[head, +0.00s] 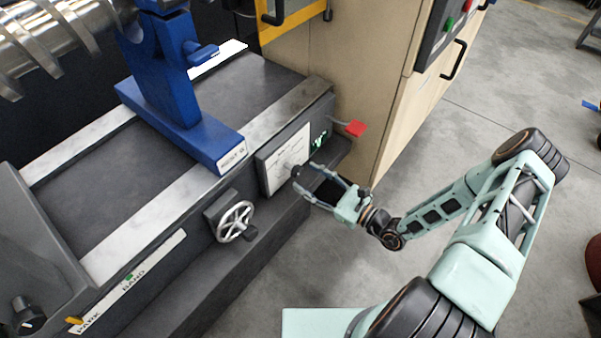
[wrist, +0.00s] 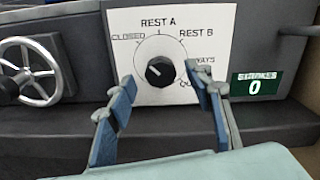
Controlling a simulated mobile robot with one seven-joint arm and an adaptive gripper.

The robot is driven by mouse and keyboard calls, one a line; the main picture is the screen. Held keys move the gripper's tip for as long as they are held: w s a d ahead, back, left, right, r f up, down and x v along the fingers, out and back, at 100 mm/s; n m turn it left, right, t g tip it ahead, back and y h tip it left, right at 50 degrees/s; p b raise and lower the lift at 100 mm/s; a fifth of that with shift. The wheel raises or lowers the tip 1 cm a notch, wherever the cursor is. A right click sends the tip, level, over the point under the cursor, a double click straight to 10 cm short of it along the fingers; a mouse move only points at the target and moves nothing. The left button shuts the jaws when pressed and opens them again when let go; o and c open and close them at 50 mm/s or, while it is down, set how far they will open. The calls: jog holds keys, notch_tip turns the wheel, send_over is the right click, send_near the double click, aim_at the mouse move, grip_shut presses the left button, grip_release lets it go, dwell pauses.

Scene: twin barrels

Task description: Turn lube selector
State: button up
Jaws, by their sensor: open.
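The lube selector is a black round knob (wrist: 160,71) on a white panel (wrist: 215,25). Labels around it read CLOSED, REST A, REST B, WAYS and a last one partly hidden by a finger. A light mark shows on the knob's face, towards its left side; its exact setting is hard to tell. In the head view the same panel (head: 273,172) is on the machine's front. My gripper (wrist: 163,92) is open and empty, its two fingers spread below and to either side of the knob. In the head view my gripper (head: 304,184) is close in front of the panel.
A green STROKES counter (wrist: 255,86) reading 0 is right of the panel. A handwheel (head: 236,221) is to its left. A red lever (head: 356,128) sticks out at the machine's right end. A ledge runs below the panel.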

jog(key=v, duration=0.8)
